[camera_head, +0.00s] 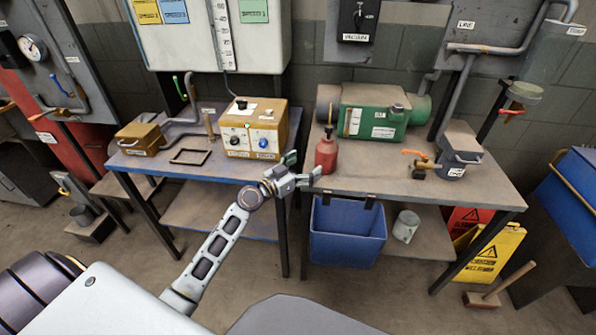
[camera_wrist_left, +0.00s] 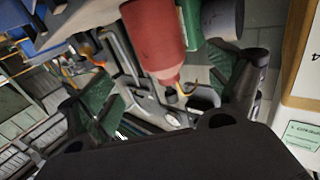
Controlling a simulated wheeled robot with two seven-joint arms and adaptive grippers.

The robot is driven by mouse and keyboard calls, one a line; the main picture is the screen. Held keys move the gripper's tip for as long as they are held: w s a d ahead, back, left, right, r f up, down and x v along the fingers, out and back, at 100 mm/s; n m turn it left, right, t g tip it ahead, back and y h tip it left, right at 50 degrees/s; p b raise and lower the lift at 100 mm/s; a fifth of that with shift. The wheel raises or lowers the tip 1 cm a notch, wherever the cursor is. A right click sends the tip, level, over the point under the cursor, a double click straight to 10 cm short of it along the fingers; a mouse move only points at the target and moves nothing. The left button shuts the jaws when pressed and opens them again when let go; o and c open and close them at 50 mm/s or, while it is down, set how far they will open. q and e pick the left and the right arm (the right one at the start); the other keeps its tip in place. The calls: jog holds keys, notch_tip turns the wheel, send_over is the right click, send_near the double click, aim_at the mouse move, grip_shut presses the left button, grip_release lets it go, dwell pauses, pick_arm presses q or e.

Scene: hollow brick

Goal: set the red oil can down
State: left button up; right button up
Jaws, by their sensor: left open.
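The red oil can (camera_head: 326,153) stands upright at the left edge of the right-hand table (camera_head: 440,185), with its thin dark spout pointing up. My left gripper (camera_head: 301,171) is just left of the can, its fingers spread, in the gap between the two tables. In the left wrist view the can (camera_wrist_left: 155,35) appears large and upside down beyond the open fingers of the gripper (camera_wrist_left: 165,100). I cannot tell whether a finger touches the can. My right gripper is not in view.
A green motor (camera_head: 372,112) stands behind the can, and a grey vise-like block (camera_head: 459,150) is to its right. An orange control box (camera_head: 254,128) stands on the left table. A blue bin (camera_head: 346,232) hangs below the right table's front edge. The right table's front middle is clear.

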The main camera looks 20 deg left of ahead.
pick_arm(q)
jog(key=v, duration=0.3)
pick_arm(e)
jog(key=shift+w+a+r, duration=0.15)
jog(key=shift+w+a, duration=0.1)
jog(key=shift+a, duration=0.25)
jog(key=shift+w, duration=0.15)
